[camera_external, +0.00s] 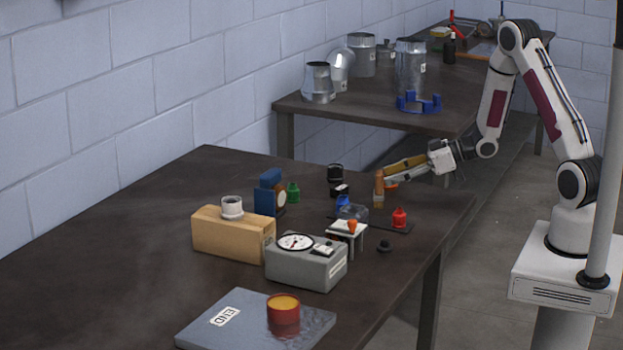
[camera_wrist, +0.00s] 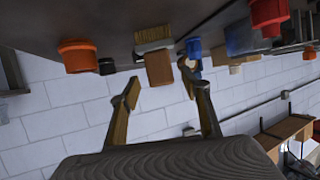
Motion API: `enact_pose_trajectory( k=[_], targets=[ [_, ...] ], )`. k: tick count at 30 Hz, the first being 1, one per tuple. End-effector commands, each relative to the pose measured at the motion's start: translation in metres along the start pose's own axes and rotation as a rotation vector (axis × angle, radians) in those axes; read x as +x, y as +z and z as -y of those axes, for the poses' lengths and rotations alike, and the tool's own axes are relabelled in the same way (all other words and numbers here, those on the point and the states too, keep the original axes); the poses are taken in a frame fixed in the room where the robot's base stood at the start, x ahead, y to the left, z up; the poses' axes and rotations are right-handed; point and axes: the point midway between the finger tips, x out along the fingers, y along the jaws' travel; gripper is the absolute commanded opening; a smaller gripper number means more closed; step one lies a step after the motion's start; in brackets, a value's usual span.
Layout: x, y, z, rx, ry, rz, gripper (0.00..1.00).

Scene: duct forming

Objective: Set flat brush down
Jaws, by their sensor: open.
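The flat brush (camera_wrist: 158,68) shows in the wrist view as a tan wooden piece with a pale bristle band (camera_wrist: 153,38) against the dark table. In the external view, the wood-coloured upright piece (camera_external: 379,190) near the table's right end appears to be the brush. My gripper (camera_wrist: 160,88) is open, its two fingers spread with a gap between them. The brush lies ahead of that gap, and I see no grip on it. In the external view my gripper (camera_external: 392,174) reaches in from the right, close beside the brush and low over the table.
An orange cup (camera_wrist: 78,55) is beside the brush. The table's left side is clear.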

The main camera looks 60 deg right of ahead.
Motion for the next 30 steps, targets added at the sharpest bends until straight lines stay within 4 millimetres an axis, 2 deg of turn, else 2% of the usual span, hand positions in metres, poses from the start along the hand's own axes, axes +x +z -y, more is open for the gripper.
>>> enact_pose_trajectory(
  k=[9,18,24,30],
  targets=[
    [-0.044,-0.001,-0.001,0.000,0.003,-0.001,0.47],
    [-0.077,0.000,-0.001,0.001,0.002,-0.001,0.47],
    [-0.089,0.000,0.000,0.000,0.000,0.000,0.47],
    [-0.092,0.000,0.000,0.000,0.000,-0.001,0.47]
  ],
)
